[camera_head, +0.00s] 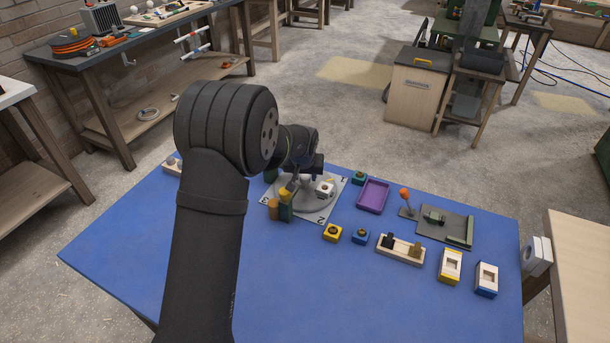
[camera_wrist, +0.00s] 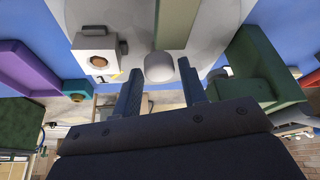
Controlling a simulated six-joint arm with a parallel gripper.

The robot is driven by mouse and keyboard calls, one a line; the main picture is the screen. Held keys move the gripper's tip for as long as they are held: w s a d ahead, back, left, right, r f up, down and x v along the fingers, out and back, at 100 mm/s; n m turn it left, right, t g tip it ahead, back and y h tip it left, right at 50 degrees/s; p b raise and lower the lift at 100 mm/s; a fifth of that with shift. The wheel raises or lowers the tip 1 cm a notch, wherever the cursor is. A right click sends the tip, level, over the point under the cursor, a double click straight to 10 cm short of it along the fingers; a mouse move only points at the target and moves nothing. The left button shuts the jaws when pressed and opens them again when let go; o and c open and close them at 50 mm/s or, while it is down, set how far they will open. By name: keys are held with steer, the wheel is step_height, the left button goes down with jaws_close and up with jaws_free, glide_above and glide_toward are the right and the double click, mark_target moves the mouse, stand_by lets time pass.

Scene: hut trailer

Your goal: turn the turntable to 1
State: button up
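The turntable is a grey disc (camera_head: 318,203) on a pale numbered plate on the blue table. The plate's 1 (camera_head: 343,178) is at its far right corner and the 2 at the near corner. The disc carries a white block (camera_head: 325,188), also in the wrist view (camera_wrist: 96,45) close to a printed 1 (camera_wrist: 98,78). A green bar crosses the disc to a pale round knob (camera_wrist: 159,67). My gripper (camera_wrist: 161,73) is open, its fingers either side of the knob with narrow gaps visible. In the head view my arm hides much of the gripper and the disc's left.
Green and tan blocks (camera_head: 274,209) stand at the plate's left. A purple tray (camera_head: 373,196) lies to the right. Yellow and blue blocks (camera_head: 361,236) and a wooden holder (camera_head: 401,250) are nearer. The table's near middle is clear.

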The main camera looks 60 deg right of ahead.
steer(key=shift+o, duration=0.9)
steer(key=v, duration=1.7)
steer(key=shift+r, duration=0.25)
steer(key=x, duration=1.7)
steer(key=shift+f, duration=0.3)
